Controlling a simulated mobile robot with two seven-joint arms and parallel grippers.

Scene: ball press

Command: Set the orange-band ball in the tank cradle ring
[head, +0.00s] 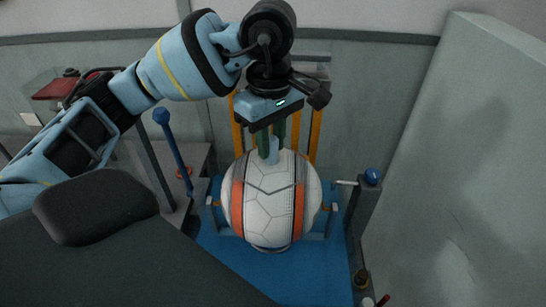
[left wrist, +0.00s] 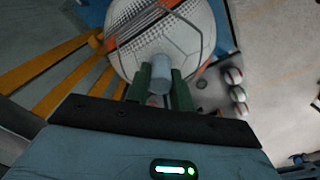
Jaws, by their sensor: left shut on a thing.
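The orange-band ball (head: 268,208) is large and white, with an orange band down each side. My left gripper (head: 271,150) points down above it, shut on the pale grey peg at the ball's top. The left wrist view shows this peg (left wrist: 160,72) between the green fingers, with the ball (left wrist: 190,35) behind it. A blue tank-like base (head: 285,278) lies under the ball. A dark curved edge (head: 270,248) shows just below the ball, perhaps the cradle ring; the ball hides most of it. I cannot tell whether the ball touches it. My right gripper is not in view.
Yellow uprights (head: 316,136) stand behind the ball. A grey post with a blue knob (head: 372,176) stands at the right, and a blue lever (head: 172,145) at the left. A pale wall (head: 460,170) bounds the right. Several small balls (left wrist: 238,94) lie beyond, in the wrist view.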

